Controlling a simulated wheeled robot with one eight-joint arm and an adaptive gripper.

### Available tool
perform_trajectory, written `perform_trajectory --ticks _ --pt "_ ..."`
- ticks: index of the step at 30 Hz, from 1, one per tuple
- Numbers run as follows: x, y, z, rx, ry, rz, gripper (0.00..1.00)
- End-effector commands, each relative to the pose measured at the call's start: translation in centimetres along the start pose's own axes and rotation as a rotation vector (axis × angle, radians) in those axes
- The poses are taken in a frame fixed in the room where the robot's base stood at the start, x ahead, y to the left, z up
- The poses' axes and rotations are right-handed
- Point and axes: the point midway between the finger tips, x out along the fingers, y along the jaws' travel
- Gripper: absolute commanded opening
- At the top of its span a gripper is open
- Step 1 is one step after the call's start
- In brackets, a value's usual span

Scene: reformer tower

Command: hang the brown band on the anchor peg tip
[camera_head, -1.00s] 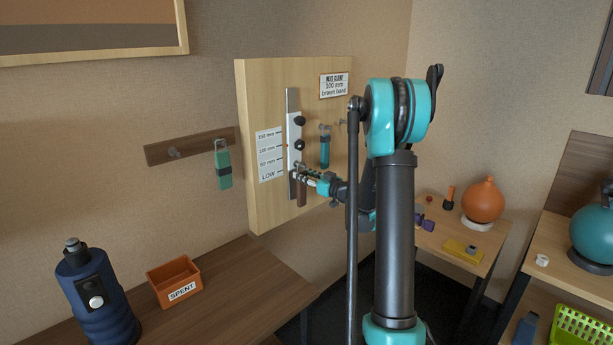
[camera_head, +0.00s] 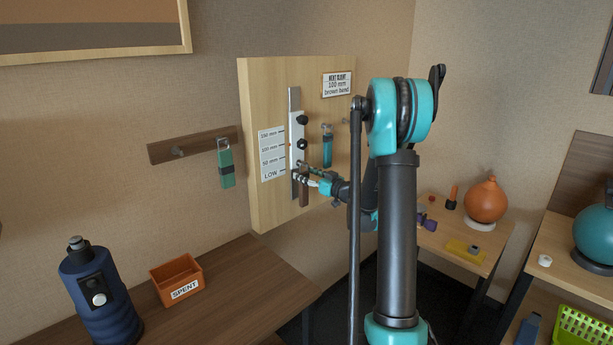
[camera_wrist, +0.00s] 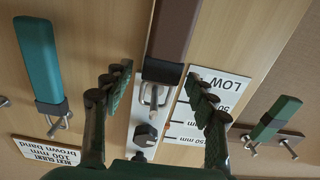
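The brown band (camera_head: 304,192) hangs low on the metal slide of the wooden board. In the wrist view, which is upside down, the brown band (camera_wrist: 175,35) has a dark end clip and a metal loop. The loop lies at a small metal peg (camera_wrist: 153,97) on the slide plate; whether it sits right at the tip is hard to tell. My gripper (camera_head: 300,171) is in front of the slide. In the wrist view my gripper (camera_wrist: 155,80) is open, its fingers on either side of the clip and loop, apart from them.
A teal band (camera_head: 327,150) hangs on the board right of the slide, and a green band (camera_head: 226,167) hangs on the wall rack (camera_head: 163,151). Dark knobs (camera_head: 302,119) stick out from the slide. An orange bin (camera_head: 178,283) and blue bottle (camera_head: 97,292) stand on the lower table.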

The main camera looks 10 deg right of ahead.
Motion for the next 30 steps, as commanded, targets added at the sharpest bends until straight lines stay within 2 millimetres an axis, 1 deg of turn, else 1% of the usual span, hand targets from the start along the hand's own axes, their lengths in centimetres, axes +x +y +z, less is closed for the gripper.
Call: perform_trajectory --ticks 7,11,14,21,24,27,30 --pt "-0.1 0.0 0.0 0.0 0.0 0.0 0.58" --pt "-0.9 0.1 0.0 0.0 0.0 0.002 0.58" --pt "-2.4 0.1 0.0 0.0 0.0 0.003 0.58" --pt "-7.4 0.2 0.0 0.0 0.0 0.004 0.58" --pt "-9.2 0.1 0.0 0.0 0.0 0.004 0.58" --pt "-10.6 0.1 0.0 0.0 0.0 0.003 0.58" --pt "-11.5 0.1 0.0 0.0 0.0 0.001 0.58"
